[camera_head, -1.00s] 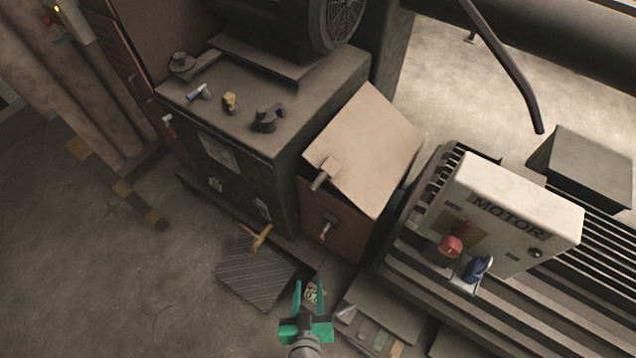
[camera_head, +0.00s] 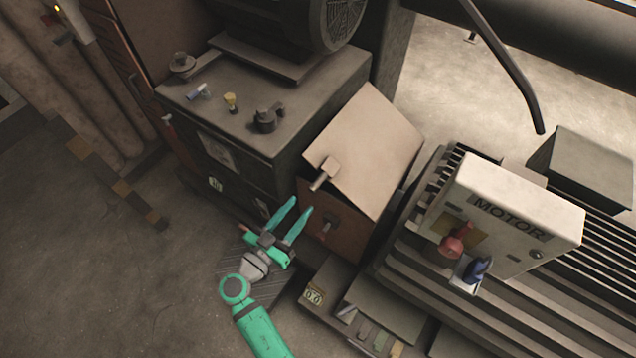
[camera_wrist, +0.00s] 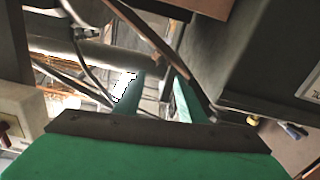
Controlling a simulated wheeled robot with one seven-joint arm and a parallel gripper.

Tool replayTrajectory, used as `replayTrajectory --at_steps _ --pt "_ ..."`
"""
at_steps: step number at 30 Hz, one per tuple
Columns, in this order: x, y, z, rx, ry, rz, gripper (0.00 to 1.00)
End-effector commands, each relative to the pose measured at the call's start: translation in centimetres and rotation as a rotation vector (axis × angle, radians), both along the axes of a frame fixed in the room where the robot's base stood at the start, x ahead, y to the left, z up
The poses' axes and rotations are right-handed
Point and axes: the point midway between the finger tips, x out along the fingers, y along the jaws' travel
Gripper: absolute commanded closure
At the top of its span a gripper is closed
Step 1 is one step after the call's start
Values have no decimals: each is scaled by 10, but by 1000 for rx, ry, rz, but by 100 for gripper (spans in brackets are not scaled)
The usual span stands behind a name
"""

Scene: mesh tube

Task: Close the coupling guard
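The coupling guard appears to be the tan panel (camera_head: 372,150) with a short handle (camera_head: 322,178) on its lower left edge. It stands raised and tilted above the reddish-brown box (camera_head: 338,232), with a dark gap between them. My gripper (camera_head: 302,204) is open and empty, left of the brown box and below the guard's handle, apart from the handle in the picture. In the wrist view its two green fingers (camera_wrist: 158,95) are spread. A brown surface (camera_wrist: 205,8) shows at the top there; I cannot tell if it is the guard.
A dark cabinet (camera_head: 225,150) with loose small parts on top stands left of the guard. A white MOTOR box (camera_head: 515,215) with a red knob (camera_head: 452,246) stands on the ribbed bench at right. Open floor (camera_head: 100,280) lies at lower left.

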Motion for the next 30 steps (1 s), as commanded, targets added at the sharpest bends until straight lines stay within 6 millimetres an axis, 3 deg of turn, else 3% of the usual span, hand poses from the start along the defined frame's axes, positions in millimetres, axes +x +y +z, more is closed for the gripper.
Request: replayTrajectory --at_steps 18,30 --pt "76 -51 0 0 0 -2 63" --pt "88 -59 0 1 1 0 63"
